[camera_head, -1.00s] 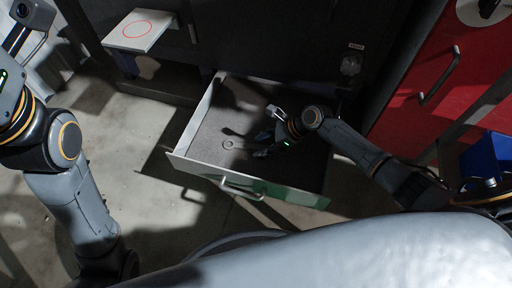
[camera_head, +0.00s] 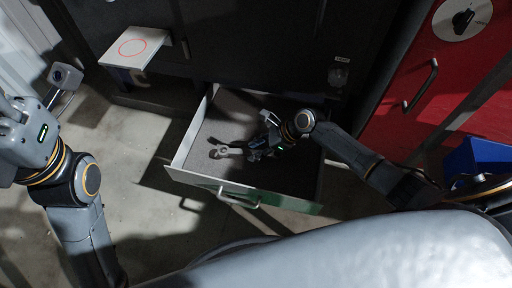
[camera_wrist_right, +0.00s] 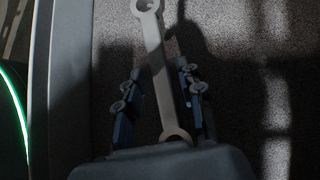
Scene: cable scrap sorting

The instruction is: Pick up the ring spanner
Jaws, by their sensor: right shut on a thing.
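The ring spanner (camera_head: 221,152) is grey, with a ring at its end, and shows in the open drawer (camera_head: 228,182) in the head view. My right gripper (camera_head: 254,147) is shut on the spanner inside the drawer. In the right wrist view the spanner (camera_wrist_right: 157,70) runs lengthwise between the two fingers (camera_wrist_right: 160,95), with one ring end beyond the fingertips and the other end near the palm. I cannot tell whether it is clear of the drawer floor. My left gripper (camera_head: 22,130) is at the left edge, and its fingers do not show clearly.
The drawer has raised walls and a front handle (camera_head: 238,198). A white ledge with a red circle (camera_head: 133,47) stands at the upper left. A red cabinet (camera_head: 415,100) and a blue bin (camera_head: 480,157) are at the right. The concrete floor left of the drawer is clear.

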